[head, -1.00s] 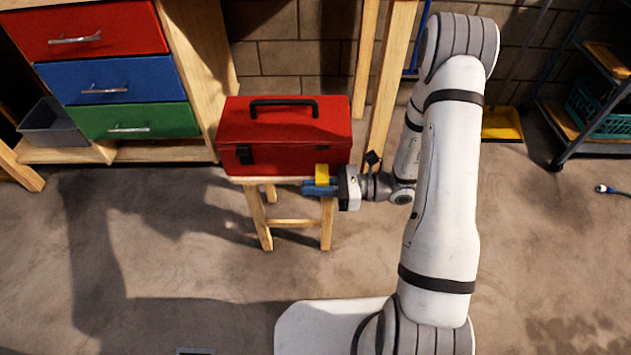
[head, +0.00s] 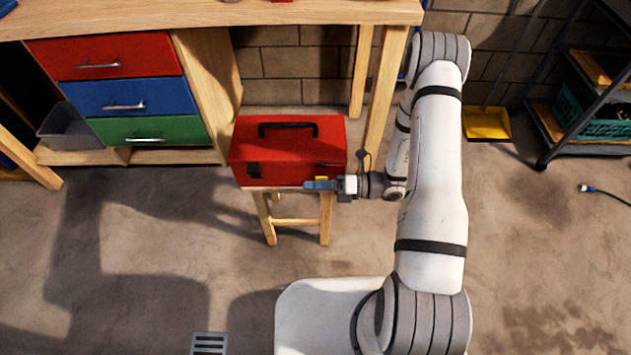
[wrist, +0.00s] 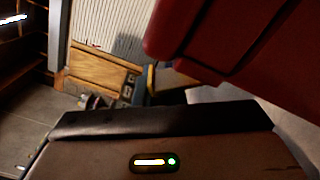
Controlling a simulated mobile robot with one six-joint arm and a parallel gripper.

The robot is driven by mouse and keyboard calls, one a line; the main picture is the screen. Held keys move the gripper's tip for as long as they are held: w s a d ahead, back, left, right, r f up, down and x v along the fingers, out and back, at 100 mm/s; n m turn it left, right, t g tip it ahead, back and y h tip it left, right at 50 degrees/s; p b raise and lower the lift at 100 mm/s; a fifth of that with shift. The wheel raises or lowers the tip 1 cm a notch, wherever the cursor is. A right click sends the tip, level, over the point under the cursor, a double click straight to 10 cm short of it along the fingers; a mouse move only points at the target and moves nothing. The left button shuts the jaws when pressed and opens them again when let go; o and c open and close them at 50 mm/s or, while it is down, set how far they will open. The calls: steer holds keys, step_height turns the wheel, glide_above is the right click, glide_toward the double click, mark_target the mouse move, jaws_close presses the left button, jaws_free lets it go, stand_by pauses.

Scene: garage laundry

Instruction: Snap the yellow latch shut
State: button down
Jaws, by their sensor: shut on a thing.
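The red toolbox (head: 285,139) with its black handle (head: 287,126) sits on a small wooden stool (head: 295,222). Its lid looks closed. A black latch (head: 254,169) is on the left of its front. The yellow latch (head: 321,179) is at the right of the front; only a small part shows above my gripper (head: 318,185). My gripper reaches in from the right, its blue fingers shut on the yellow latch. In the wrist view, a bit of the yellow latch (wrist: 151,78) shows beside a blue finger, near the dark red toolbox edge. Whether the latch is fastened cannot be told.
A wooden workbench (head: 200,13) with red, blue and green drawers stands behind left; its leg (head: 385,98) is close behind my arm. A grey bin (head: 70,128) is at left. A cart (head: 590,85) and yellow dustpan (head: 487,123) are at right.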

steer(key=shift+w+r+m+p, duration=0.4)
steer(key=shift+m+p, duration=0.3)
steer(key=shift+m, duration=0.4)
steer(key=shift+w+r+m+p, duration=0.25)
steer(key=shift+w+m+p, duration=0.2)
steer(key=shift+m+p, duration=0.5)
steer(key=shift+w+r+m+p, duration=0.4)
steer(key=shift+m+p, duration=0.1)
steer(key=shift+m, duration=0.75)
steer(key=shift+f, duration=0.1)
steer(key=c, duration=1.5)
jaws_free()
steer(key=shift+w+d, duration=0.1)
steer(key=d, duration=0.7)
steer(key=shift+d, duration=0.35)
